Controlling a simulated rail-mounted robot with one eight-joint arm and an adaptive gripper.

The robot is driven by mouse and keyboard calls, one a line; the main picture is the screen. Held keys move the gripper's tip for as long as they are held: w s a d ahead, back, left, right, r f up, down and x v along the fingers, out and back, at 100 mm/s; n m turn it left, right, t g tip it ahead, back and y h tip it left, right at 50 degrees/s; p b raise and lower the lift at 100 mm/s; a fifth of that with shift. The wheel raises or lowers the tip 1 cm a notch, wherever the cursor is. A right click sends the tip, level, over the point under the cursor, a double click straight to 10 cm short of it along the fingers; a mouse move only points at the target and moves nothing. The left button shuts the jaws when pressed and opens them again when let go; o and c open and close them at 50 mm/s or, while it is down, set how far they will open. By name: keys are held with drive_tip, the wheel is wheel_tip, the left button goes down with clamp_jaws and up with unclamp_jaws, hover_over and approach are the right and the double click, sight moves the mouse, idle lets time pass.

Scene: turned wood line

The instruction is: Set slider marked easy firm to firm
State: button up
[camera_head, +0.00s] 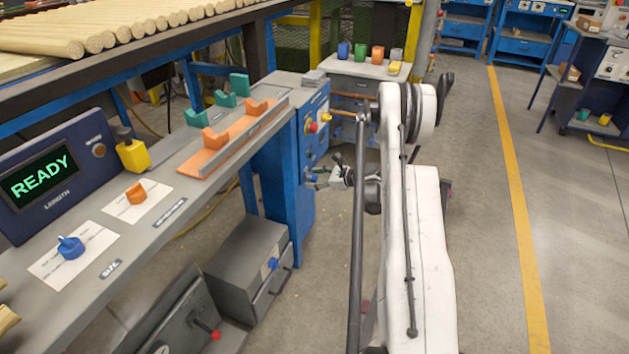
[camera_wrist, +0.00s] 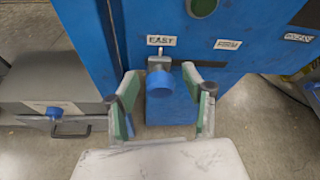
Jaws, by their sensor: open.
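The slider's blue round knob (camera_wrist: 160,83) on a grey stem shows in the wrist view, on the front of a blue cabinet (camera_wrist: 262,18). It stands below the EASY label (camera_wrist: 161,40), at the left end; the FIRM label (camera_wrist: 227,44) is to its right. My gripper (camera_wrist: 160,76) is open, with one green-padded finger left of the knob and one right of it. Contact with the knob cannot be told. In the head view my gripper (camera_head: 322,178) is beside the blue cabinet (camera_head: 306,130), partly hidden by my arm.
A grey box with a blue knob (camera_wrist: 58,92) is at the left in the wrist view. A green round button (camera_wrist: 203,6) is above the slider. A workbench (camera_head: 120,243) with a READY display (camera_head: 42,178) runs along the left. Open floor (camera_head: 480,240) is at the right.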

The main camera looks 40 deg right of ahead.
drive_tip(key=shift+c, duration=0.2)
clamp_jaws()
